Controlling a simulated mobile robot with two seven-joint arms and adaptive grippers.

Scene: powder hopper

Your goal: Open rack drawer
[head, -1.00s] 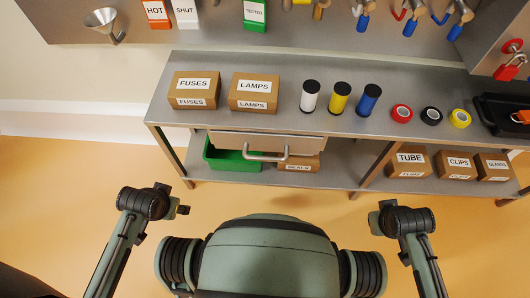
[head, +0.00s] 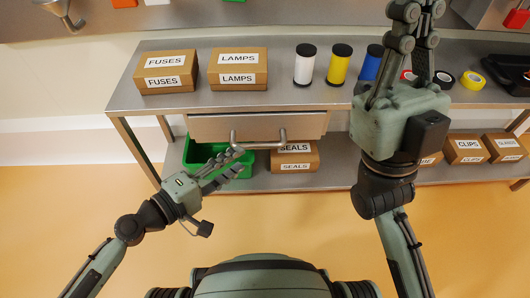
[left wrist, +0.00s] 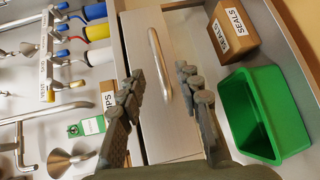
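The rack drawer (head: 258,127) is a flat grey-beige front under the bench top, and it looks shut. Its bar handle (head: 262,147) is a bent metal tube; it also shows in the left wrist view (left wrist: 160,65). My left gripper (head: 234,162) is just in front of the handle's left end. In the left wrist view its two fingers (left wrist: 158,84) stand apart, with the handle showing beyond the gap; contact cannot be seen. My right gripper (head: 415,14) is raised over the right part of the bench, fingers pointing away; its finger gap is unclear.
Under the drawer, a green bin (head: 238,172) and a SEALS box (head: 294,158) stand on the lower shelf. FUSES (head: 138,73) and LAMPS (head: 212,73) boxes and several cylinders stand on the bench top (head: 285,98). The floor in front is clear.

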